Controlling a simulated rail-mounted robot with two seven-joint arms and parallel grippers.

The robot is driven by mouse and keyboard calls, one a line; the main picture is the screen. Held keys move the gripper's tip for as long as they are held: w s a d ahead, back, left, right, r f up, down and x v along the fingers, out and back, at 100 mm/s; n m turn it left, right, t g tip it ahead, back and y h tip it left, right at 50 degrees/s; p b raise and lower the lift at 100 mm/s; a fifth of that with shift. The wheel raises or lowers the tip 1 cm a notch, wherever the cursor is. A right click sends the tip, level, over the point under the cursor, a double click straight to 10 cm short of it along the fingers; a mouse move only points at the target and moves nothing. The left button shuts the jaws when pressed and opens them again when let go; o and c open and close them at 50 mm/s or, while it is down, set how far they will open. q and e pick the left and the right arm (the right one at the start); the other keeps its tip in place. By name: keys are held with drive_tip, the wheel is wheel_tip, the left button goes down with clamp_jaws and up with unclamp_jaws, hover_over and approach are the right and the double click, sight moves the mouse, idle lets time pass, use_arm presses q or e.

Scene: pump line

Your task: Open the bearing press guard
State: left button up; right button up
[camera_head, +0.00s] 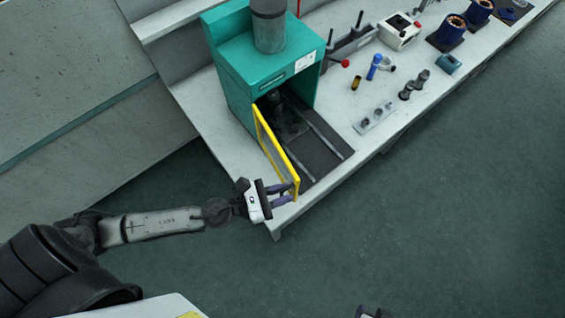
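The bearing press (262,73) is a teal cabinet with a grey cylinder on top, at the left end of the bench. Its guard (275,152) is a yellow-framed clear panel. The guard stands swung out from the front opening, along the left side of the dark press bed (310,150). My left gripper (283,194) is at the guard's free outer end, with its fingers at or very close to the frame. Whether they grip it is too small to tell. Only a dark bit of what seems my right gripper (368,313) shows at the bottom edge.
On the bench (225,145), right of the press, are a metal plate with holes (374,118), blue and brass cylinders, a grey fitting (413,84), a white box (398,32) and blue pump housings (452,27). The floor in front is clear.

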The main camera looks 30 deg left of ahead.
use_arm(q)
drive_tip(key=shift+f, duration=0.1)
idle(0.3)
drive_tip(key=b+v, duration=0.6)
drive_tip(key=v, duration=0.7)
drive_tip(key=shift+s+a+b, duration=0.2)
drive_tip(key=shift+s+b, duration=0.1)
drive_tip(key=shift+s, duration=0.05)
idle(0.5)
